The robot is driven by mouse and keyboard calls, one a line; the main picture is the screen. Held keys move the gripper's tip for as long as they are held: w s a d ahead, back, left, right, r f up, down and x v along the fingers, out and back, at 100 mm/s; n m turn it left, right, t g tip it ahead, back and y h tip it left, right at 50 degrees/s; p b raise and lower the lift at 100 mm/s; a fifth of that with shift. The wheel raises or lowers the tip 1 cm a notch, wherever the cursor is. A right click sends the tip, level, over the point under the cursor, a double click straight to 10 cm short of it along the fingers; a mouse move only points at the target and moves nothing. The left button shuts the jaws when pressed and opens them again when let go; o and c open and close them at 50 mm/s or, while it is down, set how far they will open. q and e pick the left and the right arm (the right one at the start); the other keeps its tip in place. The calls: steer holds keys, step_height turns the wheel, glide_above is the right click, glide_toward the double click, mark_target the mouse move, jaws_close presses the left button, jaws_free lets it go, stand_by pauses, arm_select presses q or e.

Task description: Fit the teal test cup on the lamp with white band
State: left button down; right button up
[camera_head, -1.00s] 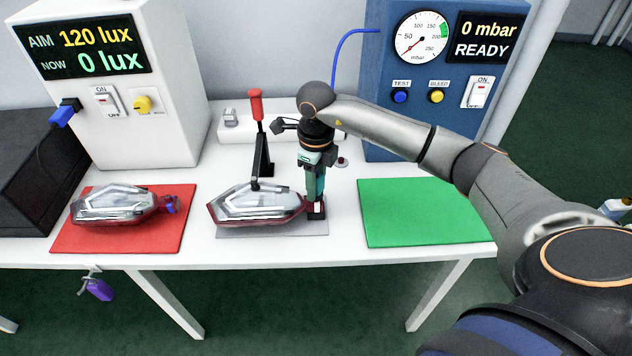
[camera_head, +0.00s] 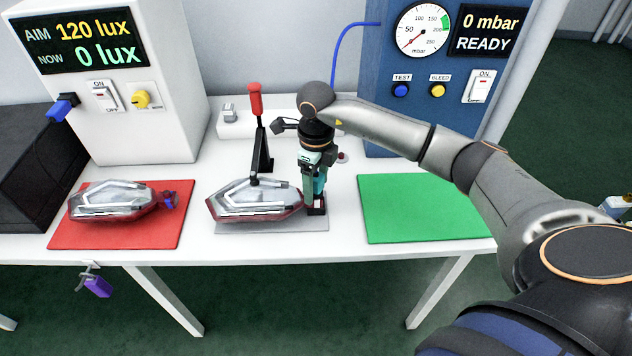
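A clear tail lamp with a dark red rim (camera_head: 255,202) lies on a grey mat in the middle of the table. A small dark fitting with a white mark (camera_head: 317,207) is at its right end; I cannot make out whether this is the white band. My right gripper (camera_head: 315,194) points down over that end. A teal piece (camera_head: 320,184) shows at its fingers, seemingly the test cup, but finger and cup are hard to separate. Whether the cup touches the lamp is unclear. A second lamp (camera_head: 112,201) with a blue-purple end lies on the red mat. My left gripper is out of view.
A black clamp with a red handle (camera_head: 255,100) stands over the middle lamp. The green mat (camera_head: 420,208) is empty. A white lux box (camera_head: 115,120) and a blue pressure box reading 0 mbar READY (camera_head: 378,125) stand behind.

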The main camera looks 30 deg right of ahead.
step_height(320, 180, up, 13)
steer(key=shift+f, duration=0.2)
stand_by(0.5)
